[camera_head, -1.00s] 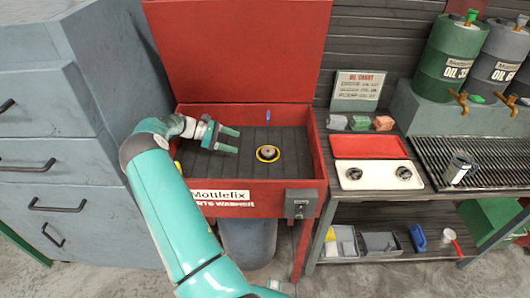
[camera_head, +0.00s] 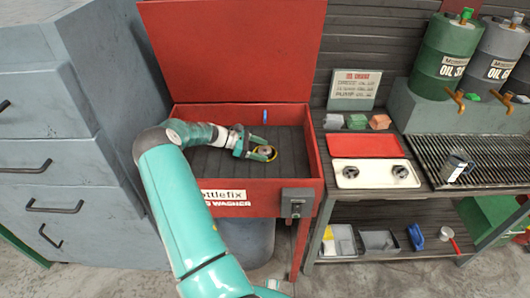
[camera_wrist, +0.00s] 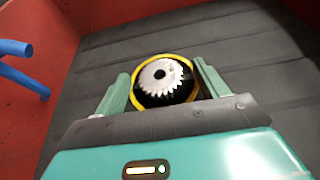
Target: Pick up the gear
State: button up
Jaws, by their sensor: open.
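The gear (camera_wrist: 161,76) is a pale, toothed metal disc with a dark centre hole. It sits on a black round base with a yellow rim on the floor of the red washer basin; in the head view the gear (camera_head: 264,150) is small and partly covered. My gripper (camera_head: 256,148) is open inside the basin, at the gear. In the wrist view my gripper's (camera_wrist: 163,88) two teal fingers stand to the left and right of the yellow-rimmed base, with the gear between and slightly beyond them. I cannot tell whether the fingers touch the base.
The red washer (camera_head: 315,160) has raised walls around its dark slatted floor and an upright lid behind. A blue pipe (camera_wrist: 22,62) projects inside the basin. A bench to the right holds a red tray (camera_head: 366,145) and a white tray (camera_head: 350,181).

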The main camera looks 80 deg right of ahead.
jog(key=c, duration=1.3)
